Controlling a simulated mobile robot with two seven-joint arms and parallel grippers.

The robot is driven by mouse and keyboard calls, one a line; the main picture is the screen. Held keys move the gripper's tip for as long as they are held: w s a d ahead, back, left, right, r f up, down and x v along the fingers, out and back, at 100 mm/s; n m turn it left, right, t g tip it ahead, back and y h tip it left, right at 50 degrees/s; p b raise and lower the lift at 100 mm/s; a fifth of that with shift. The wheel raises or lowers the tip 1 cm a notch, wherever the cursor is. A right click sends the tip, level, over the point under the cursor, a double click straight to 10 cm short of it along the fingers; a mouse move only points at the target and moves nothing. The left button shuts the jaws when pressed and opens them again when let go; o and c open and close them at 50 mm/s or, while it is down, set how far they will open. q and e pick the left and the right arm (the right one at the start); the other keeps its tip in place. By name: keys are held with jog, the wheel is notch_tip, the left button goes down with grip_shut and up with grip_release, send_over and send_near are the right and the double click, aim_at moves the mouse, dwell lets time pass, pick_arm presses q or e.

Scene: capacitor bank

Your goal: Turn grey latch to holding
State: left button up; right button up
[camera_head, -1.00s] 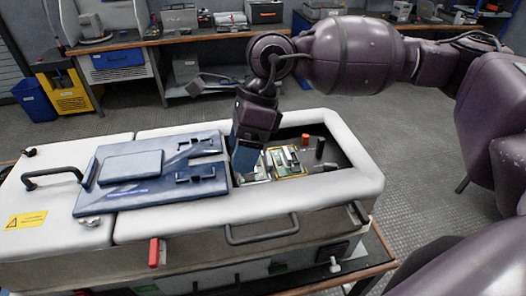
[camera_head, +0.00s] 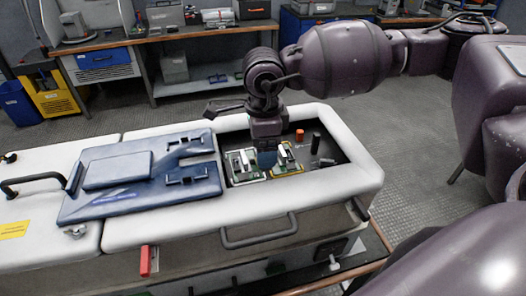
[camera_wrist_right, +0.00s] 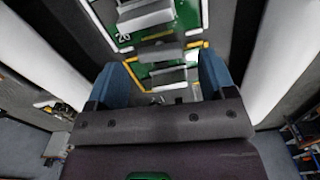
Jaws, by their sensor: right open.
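Two green circuit boards sit side by side in the open bay of the white casing (camera_head: 335,178). The left board (camera_head: 243,166) carries a pale grey raised part. The right board (camera_head: 287,161), yellow-edged, carries a grey latch-like piece (camera_head: 285,154). In the right wrist view a grey block (camera_wrist_right: 170,78) on the yellow-edged board lies between my fingers, apart from both. I cannot tell for certain which grey part is the latch. My right gripper (camera_head: 267,155) points down over the boards; its blue fingers (camera_wrist_right: 160,80) are open and empty. My left gripper is out of view.
A blue cover plate (camera_head: 140,175) lies on the casing left of the bay. An orange cylinder (camera_head: 299,135) and a black cylinder (camera_head: 315,143) stand behind the boards. A front handle (camera_head: 260,236) and red lever (camera_head: 145,260) are on the casing's near side.

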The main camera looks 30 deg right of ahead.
jog(key=shift+f, duration=1.05)
jog(key=shift+c, duration=0.4)
jog(key=c, duration=0.9)
jog(key=shift+o, duration=0.2)
